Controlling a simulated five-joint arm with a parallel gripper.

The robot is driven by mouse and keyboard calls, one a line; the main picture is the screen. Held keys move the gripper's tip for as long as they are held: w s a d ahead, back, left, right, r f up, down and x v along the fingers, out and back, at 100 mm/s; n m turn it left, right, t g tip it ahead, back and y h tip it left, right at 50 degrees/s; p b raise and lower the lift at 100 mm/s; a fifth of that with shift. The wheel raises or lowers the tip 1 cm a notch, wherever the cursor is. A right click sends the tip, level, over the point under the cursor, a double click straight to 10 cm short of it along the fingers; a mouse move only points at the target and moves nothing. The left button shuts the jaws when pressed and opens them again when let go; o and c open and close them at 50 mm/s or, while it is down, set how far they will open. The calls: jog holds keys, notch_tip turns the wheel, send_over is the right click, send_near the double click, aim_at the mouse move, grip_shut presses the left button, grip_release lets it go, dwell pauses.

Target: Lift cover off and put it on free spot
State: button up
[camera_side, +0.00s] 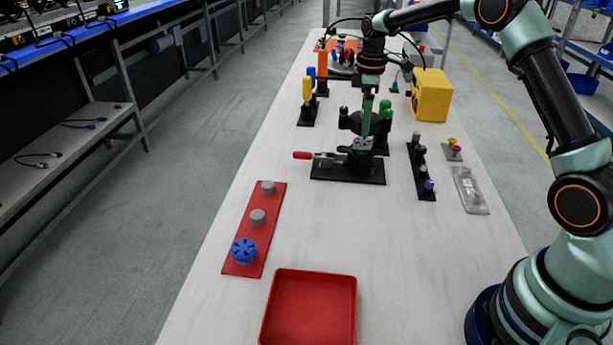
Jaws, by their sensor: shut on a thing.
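My gripper (364,138) points down over a black fixture plate (346,174) near the middle of the table. It is shut on a small dark part at the fixture; the part is mostly hidden and I cannot tell whether it is the cover. The fixture has a metal clamp with a red handle (303,155) pointing left. A red strip (256,226) at front left carries a blue finned cap (243,250) and two grey round pieces (258,217), (268,187).
An empty red tray (310,274) stands at the front. A black strip (421,172) with several knobs and a grey plate (470,192) lie right of the fixture. A yellow box (431,94) and yellow-handled clamp (307,89) stand behind. The table is bare between strip and fixture.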

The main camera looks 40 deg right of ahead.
jog(key=shift+r, duration=0.15)
jog(key=shift+r, duration=1.4)
jog(key=s+a+r+n, duration=0.3)
jog(key=a+n, duration=0.1)
jog(key=a, duration=0.7)
jog(key=r+n, duration=0.1)
jog(key=n, duration=0.4)
send_over(324, 233)
notch_tip(324, 233, down, 20)
jog(key=shift+r, duration=0.2)
jog(key=shift+f, duration=0.1)
jog(key=o, duration=0.9)
